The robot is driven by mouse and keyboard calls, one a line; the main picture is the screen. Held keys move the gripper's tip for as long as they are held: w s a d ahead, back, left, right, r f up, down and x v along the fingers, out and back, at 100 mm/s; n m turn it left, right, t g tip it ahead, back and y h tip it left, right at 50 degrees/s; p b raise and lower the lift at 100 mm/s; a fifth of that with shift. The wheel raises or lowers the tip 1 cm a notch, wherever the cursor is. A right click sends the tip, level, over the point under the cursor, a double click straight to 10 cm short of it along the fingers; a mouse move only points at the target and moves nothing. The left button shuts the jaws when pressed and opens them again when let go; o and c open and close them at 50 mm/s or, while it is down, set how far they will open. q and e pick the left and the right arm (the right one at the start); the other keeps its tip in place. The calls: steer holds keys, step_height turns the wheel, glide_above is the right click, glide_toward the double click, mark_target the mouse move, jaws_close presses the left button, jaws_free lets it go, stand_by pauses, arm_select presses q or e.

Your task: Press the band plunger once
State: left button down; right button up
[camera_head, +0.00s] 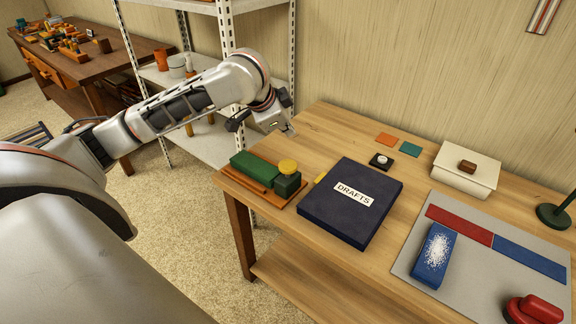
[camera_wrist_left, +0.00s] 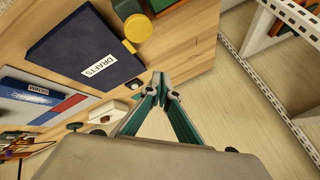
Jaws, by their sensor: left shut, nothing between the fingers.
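A green block device with a round yellow knob (camera_head: 288,166) stands on a wooden base (camera_head: 232,178) at the table's left end. The yellow knob also shows in the left wrist view (camera_wrist_left: 138,28). A small white button on a black square base (camera_head: 381,160) lies behind the dark blue DRAFTS box. No label tells which is the band plunger. My left gripper (camera_head: 291,129) is shut and empty, above the table's back left part, behind the yellow knob and apart from it. Its closed fingertips show in the left wrist view (camera_wrist_left: 161,86). My right gripper is in neither view.
The DRAFTS box (camera_head: 324,211) sits right of the green device, with a yellow piece (camera_head: 320,179) between them. Orange (camera_head: 386,139) and green (camera_head: 411,149) squares lie behind. A cream box (camera_head: 463,183) stands right. A metal shelf (camera_head: 228,35) stands behind my left arm.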

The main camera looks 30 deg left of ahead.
arm_select(q)
steer(key=b, duration=0.6)
glide_above(288, 165)
step_height(288, 165, down, 6)
steer(key=shift+r, duration=0.1)
step_height(288, 165, down, 2)
steer(key=shift+f+b, duration=0.1)
steer(key=shift+b, duration=0.5)
steer(key=shift+s+f, duration=0.1)
steer(key=shift+f, duration=0.15)
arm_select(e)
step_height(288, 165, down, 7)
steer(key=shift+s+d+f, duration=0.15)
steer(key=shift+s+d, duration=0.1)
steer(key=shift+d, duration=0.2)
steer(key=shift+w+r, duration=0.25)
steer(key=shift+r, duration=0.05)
arm_select(q)
steer(key=shift+f, duration=0.1)
steer(key=shift+f+p, duration=0.3)
steer(key=shift+p, duration=0.15)
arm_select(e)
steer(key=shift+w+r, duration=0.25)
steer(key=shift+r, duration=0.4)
